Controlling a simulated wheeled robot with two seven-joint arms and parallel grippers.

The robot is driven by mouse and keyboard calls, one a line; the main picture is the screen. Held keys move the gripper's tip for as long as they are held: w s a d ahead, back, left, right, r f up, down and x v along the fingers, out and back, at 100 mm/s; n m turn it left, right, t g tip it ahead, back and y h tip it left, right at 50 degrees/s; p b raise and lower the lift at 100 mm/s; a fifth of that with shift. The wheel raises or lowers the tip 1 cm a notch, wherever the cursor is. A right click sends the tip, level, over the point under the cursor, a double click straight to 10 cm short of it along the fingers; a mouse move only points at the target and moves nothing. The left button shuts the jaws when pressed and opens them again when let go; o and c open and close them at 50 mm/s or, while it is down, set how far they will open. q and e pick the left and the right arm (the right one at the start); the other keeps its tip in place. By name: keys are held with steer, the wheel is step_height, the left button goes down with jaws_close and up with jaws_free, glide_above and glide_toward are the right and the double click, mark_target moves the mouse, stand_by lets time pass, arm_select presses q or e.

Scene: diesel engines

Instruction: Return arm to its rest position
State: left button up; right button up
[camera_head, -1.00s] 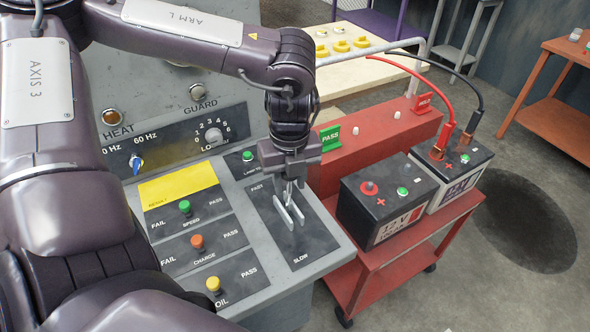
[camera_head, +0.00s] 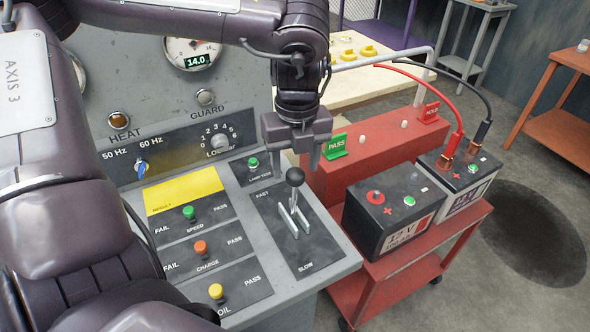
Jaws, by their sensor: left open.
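My left arm comes in from the left and top, marked AXIS 3 on a white panel. My left gripper (camera_head: 296,160) is open, its fingers apart and pointing down, just above and behind the lever in the picture. The black ball knob (camera_head: 295,176) of the FAST–SLOW lever is in plain view below the fingers, and nothing is held. The lever (camera_head: 293,213) stands in a slot plate on the grey console (camera_head: 335,250). My right gripper is not in view.
The console has a gauge reading 14.0 (camera_head: 195,58), a yellow RESULT panel (camera_head: 184,191) and buttons. Right of it, a red cart (camera_head: 405,262) carries two 12 V batteries, one with red and black clamps. A PASS sign (camera_head: 335,146) stands close to the gripper.

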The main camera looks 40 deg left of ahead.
arm_select(q)
steer(key=shift+r, duration=0.65)
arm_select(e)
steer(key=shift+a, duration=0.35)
